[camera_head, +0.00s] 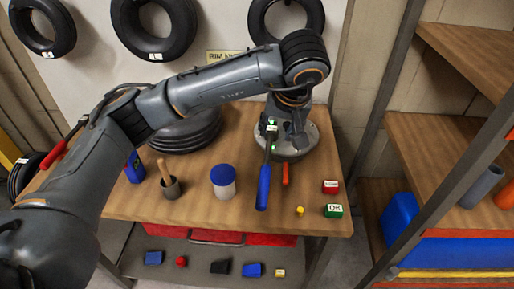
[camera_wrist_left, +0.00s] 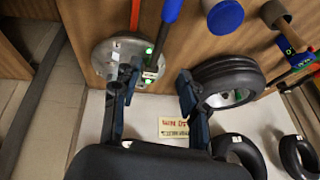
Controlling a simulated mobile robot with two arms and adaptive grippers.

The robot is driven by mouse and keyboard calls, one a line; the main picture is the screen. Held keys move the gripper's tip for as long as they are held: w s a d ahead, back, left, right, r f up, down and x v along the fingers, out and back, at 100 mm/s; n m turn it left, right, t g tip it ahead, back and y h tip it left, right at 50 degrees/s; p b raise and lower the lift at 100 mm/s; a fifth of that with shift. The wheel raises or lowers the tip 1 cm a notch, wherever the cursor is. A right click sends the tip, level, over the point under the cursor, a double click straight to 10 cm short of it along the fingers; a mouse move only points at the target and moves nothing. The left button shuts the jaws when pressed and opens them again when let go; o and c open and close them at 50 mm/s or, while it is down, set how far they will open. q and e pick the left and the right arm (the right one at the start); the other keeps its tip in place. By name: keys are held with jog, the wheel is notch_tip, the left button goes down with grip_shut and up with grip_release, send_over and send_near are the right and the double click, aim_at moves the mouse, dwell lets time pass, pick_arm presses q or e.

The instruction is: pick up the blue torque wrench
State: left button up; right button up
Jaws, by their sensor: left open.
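The blue torque wrench (camera_head: 263,187) lies on the wooden table, its blue handle toward the near edge. Its dark shaft runs back toward a round metal disc (camera_head: 312,141), and its head with a small label and green lights is near my left gripper (camera_head: 289,130). In the left wrist view, the wrench's blue handle (camera_wrist_left: 172,10) is at the top and its head shows between the spread fingers of my left gripper (camera_wrist_left: 157,88). The gripper is open and holds nothing. I cannot tell its exact height above the wrench. My right gripper is not in view.
An orange-handled tool (camera_head: 285,174) lies close beside the wrench. Shelves (camera_head: 440,142) stand at right.

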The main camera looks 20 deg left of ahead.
pick_arm(q)
jog(key=p, duration=0.1)
send_near(268, 154)
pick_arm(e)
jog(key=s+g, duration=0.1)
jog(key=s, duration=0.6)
pick_arm(q)
jog(key=p+x, duration=0.1)
jog(key=x, duration=0.4)
jog(key=p+x, duration=0.2)
jog(key=x, duration=0.2)
jog(key=shift+f, duration=0.15)
jog(key=c, duration=0.8)
jog(key=shift+w, duration=0.1)
grip_shut()
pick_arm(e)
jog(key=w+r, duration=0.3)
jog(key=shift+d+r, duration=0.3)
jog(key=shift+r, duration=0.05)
